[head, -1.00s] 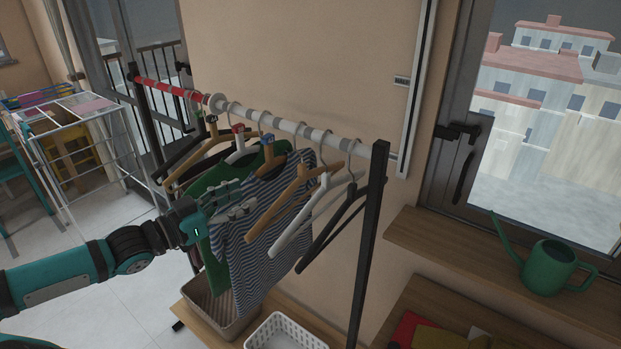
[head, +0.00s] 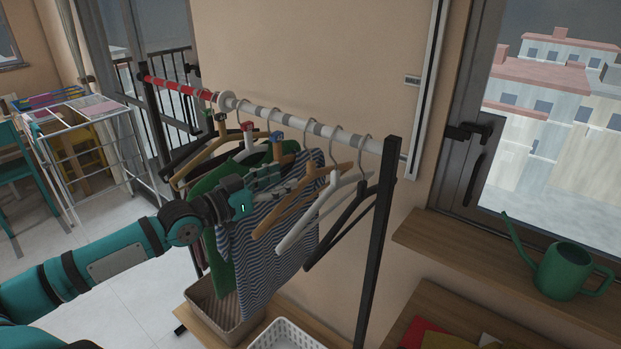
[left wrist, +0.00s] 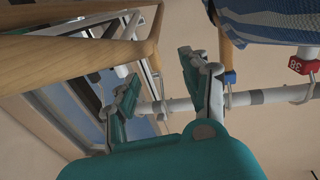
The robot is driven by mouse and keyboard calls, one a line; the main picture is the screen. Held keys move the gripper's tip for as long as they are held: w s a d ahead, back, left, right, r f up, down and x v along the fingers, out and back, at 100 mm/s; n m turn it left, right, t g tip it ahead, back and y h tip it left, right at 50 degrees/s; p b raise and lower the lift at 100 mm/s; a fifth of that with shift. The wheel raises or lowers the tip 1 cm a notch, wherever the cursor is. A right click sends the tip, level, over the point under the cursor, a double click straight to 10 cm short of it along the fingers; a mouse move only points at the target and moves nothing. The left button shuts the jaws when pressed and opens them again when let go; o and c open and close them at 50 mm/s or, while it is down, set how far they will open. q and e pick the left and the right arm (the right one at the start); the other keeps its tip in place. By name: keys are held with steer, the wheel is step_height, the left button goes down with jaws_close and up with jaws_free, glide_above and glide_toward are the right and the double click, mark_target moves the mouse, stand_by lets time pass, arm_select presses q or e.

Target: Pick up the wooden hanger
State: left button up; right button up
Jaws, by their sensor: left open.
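A bare wooden hanger (head: 290,209) hangs on the rail between a striped shirt and a white hanger. In the left wrist view the pale wooden hanger (left wrist: 60,56) shows large at the left, close to the camera. My left gripper (head: 277,182) is beside the upper part of the striped shirt (head: 260,245), just left of the wooden hanger. Its two fingers (left wrist: 158,85) are apart with nothing gripped between them; the rail shows beyond. Whether a finger touches the hanger cannot be told. My right gripper is not in view.
A white hanger (head: 312,219) and a black hanger (head: 345,220) hang to the right, near the rack's black post (head: 377,240). A green garment (head: 221,255) and other hangers are to the left. A beige basket (head: 205,305) and a white basket (head: 283,336) stand below.

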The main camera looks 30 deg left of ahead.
mark_target(307, 171)
arm_select(q)
steer(key=p+x, duration=0.1)
steer(key=x, duration=0.1)
steer(key=p+x, duration=0.1)
steer(key=x, duration=0.2)
steer(key=p+x, duration=0.1)
steer(key=x, duration=0.2)
steer(key=shift+d, duration=0.35)
steer(key=shift+w+d, duration=0.1)
steer(key=shift+w, duration=0.05)
steer(key=shift+f, duration=0.1)
jaws_close()
